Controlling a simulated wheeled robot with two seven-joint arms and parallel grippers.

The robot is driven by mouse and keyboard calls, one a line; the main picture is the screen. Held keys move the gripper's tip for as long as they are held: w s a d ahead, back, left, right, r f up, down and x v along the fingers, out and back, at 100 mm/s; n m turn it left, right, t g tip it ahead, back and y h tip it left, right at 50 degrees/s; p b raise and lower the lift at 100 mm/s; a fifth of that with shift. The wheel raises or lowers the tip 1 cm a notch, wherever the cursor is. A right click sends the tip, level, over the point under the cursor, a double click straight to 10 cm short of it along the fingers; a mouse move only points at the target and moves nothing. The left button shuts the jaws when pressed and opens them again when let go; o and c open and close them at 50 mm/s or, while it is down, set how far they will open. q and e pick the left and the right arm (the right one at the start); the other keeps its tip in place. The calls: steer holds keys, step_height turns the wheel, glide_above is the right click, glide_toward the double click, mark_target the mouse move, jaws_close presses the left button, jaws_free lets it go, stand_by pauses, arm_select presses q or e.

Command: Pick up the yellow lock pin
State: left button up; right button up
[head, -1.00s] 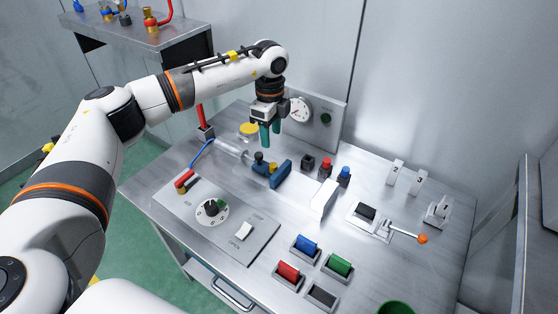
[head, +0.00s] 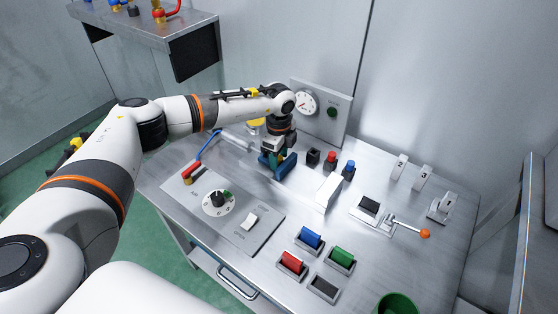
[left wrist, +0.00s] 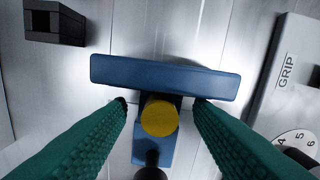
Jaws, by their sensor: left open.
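The yellow lock pin (left wrist: 159,117) shows from above as a round yellow head in the left wrist view. It stands on a blue fixture with a long blue bar (left wrist: 165,78); a black knob (left wrist: 151,160) is just below the pin in that view. My left gripper (left wrist: 159,103) is open, its two green fingers on either side of the pin with a gap to each. In the head view the left gripper (head: 272,160) is low over the fixture and hides the pin; the end of the blue bar (head: 288,165) shows beside it. My right gripper is not in view.
A black block (head: 313,156), a red-topped block (head: 330,161) and a blue-topped block (head: 348,170) stand just right of the gripper. A dial panel (head: 320,112) stands behind it. A control plate (head: 240,226) is in front.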

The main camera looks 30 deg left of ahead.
mark_target(279, 158)
arm_select(q)
steer(key=shift+c, duration=0.4)
jaws_close()
steer(key=shift+r, duration=0.1)
step_height(279, 158, up, 10)
steer(key=shift+b, duration=0.3)
